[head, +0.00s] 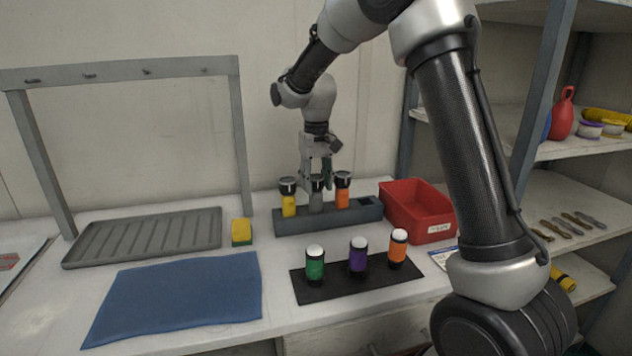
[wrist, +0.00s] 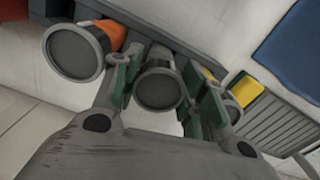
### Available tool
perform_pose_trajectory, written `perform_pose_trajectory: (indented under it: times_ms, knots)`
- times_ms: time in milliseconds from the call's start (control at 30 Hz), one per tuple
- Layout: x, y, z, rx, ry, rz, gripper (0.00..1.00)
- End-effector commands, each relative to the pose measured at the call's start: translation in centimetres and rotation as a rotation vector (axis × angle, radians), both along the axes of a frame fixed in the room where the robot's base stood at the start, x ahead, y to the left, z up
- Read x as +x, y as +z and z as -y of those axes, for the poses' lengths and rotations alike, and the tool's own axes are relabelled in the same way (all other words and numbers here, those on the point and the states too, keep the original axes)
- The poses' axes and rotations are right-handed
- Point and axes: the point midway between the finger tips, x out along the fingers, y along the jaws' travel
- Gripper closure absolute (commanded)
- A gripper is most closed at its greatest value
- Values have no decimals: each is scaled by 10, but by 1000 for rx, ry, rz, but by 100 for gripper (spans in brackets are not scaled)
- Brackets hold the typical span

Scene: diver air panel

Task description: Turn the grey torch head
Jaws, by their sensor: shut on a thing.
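The grey torch (head: 315,199) stands upright in the middle of a dark grey rack (head: 358,216), between a yellow torch (head: 288,204) and an orange torch (head: 342,196). My gripper (head: 317,178) points down over the grey torch and is shut on its head. In the wrist view the grey torch head (wrist: 160,88) sits between the two green-padded fingers. The orange torch's head (wrist: 75,52) is close beside one finger, and the yellow torch is partly hidden behind the other.
A red bin (head: 418,212) stands right of the rack. In front, a black mat (head: 340,285) holds green, purple and orange lights with white tops. A yellow sponge (head: 241,232), grey ribbed tray (head: 150,238) and blue cloth (head: 180,293) lie left. Shelves stand at right.

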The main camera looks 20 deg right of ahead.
Motion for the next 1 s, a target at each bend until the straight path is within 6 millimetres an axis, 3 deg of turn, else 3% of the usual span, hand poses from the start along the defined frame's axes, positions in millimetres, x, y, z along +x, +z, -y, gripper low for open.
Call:
perform_pose_trajectory:
  times_ms: [333,867,900,1000]
  knots:
    - [1,1,1,-1,140,2,82]
    - [1,1,1,-1,166,2,82]
    - [1,1,1,-1,166,2,56]
    - [1,0,1,-1,165,2,38]
